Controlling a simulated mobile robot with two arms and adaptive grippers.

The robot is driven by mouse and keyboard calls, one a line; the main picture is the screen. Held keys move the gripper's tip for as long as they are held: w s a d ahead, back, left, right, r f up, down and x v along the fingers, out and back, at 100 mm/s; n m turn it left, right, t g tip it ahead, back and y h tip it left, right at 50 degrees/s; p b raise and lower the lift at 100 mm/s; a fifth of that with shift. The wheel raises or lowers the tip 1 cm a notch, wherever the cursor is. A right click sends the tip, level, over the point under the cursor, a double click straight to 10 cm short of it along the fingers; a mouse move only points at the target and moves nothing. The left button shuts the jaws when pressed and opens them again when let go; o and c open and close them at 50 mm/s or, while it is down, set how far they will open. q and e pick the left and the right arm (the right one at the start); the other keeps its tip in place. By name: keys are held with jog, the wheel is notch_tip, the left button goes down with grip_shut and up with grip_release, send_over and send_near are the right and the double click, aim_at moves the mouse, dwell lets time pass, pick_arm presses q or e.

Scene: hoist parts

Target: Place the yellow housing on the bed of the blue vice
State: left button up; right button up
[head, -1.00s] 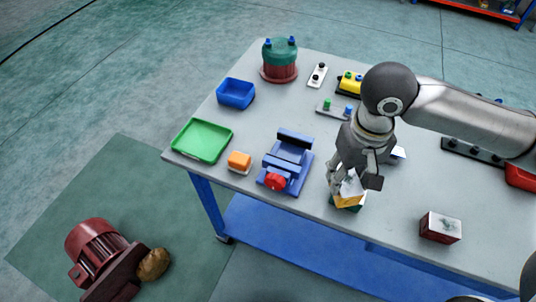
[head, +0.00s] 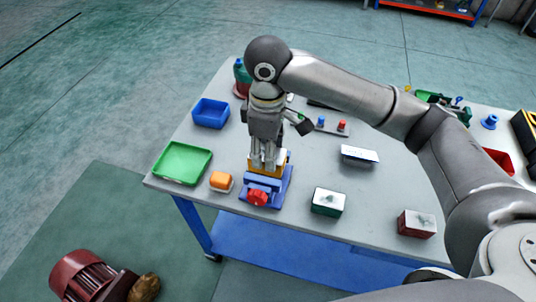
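The blue vice (head: 270,185) with its red knob (head: 257,197) stands near the front left of the table. The yellow housing (head: 284,158) is at the vice's bed, partly hidden behind my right gripper. My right gripper (head: 264,165) points down over the vice, with its fingers at the housing, and looks shut on it. I cannot tell whether the housing rests on the bed or is held just above it. My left gripper is not in view.
An orange block (head: 221,181) and a green tray (head: 182,162) lie left of the vice, with a blue bin (head: 211,113) behind. A green block with a white top (head: 328,201) and a red one (head: 417,223) stand to the right. My arm hides much of the table's back.

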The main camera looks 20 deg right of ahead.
jog(key=w+f, duration=0.1)
jog(key=f, duration=0.1)
jog(key=w+d+f, duration=0.1)
jog(key=w+f, duration=0.1)
jog(key=w+f+p, duration=0.1)
jog(key=w+f, duration=0.1)
jog(key=shift+d, duration=0.3)
notch_tip(320, 180, down, 2)
jog(key=shift+f+p, duration=0.1)
jog(key=shift+p, duration=0.5)
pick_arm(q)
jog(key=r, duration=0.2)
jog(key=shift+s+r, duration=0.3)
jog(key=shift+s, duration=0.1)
pick_arm(e)
jog(key=shift+f, duration=0.45)
jog(key=shift+f, duration=0.1)
jog(key=o, duration=1.3)
jog(key=shift+c, duration=0.2)
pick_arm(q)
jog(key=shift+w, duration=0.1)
